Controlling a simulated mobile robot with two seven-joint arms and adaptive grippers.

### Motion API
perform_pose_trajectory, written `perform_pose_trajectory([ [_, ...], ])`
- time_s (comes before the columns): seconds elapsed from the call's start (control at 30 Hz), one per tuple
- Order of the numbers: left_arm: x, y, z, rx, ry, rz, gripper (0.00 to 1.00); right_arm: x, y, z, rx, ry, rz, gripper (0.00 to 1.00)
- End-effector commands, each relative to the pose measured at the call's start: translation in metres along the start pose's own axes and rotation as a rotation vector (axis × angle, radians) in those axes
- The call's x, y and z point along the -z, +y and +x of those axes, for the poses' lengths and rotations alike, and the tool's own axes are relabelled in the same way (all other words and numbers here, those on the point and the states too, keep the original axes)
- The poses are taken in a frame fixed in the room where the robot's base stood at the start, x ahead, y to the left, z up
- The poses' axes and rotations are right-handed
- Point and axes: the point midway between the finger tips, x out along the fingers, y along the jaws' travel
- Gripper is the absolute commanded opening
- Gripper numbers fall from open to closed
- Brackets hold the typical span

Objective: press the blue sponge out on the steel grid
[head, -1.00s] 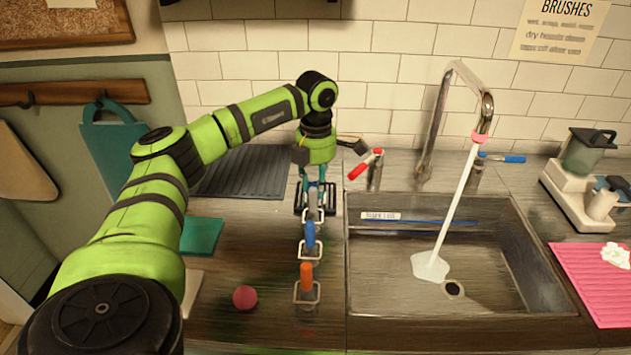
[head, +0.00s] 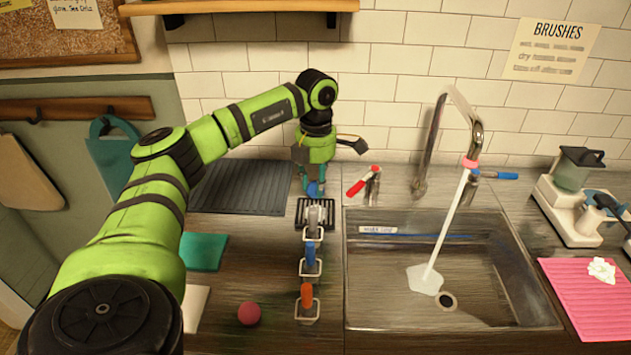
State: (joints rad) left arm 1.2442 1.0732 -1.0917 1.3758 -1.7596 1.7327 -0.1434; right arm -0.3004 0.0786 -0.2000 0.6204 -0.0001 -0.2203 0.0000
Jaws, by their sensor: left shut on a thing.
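My left gripper (head: 315,186) is shut on the blue sponge (head: 316,189), of which only a small part shows below the fingers. The steel grid (head: 301,216) is a small dark barred rack on the counter to the left of the sink. The sponge appears just above or behind the grid's far edge; I cannot tell whether it touches. My right gripper is not in view.
Wire holders with grey, blue (head: 310,255) and orange (head: 307,295) handles line up in front of the grid. A ribbed grey mat (head: 240,187) lies behind left.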

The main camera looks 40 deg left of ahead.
Motion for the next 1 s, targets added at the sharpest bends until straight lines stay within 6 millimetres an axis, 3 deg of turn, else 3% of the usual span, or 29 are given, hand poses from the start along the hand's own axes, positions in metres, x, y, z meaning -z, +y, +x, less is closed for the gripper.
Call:
perform_pose_trajectory([
  [0.13, 0.0, 0.0, -0.014, 0.0, 0.0, 0.0, 0.01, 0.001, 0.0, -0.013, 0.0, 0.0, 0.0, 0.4],
  [0.57, 0.0, 0.0, -0.012, 0.0, 0.0, 0.0, 0.01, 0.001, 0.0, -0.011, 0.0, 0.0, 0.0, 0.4],
  [1.0, 0.0, 0.0, 0.024, 0.001, -0.002, 0.0, 0.01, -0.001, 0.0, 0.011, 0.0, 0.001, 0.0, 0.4],
])
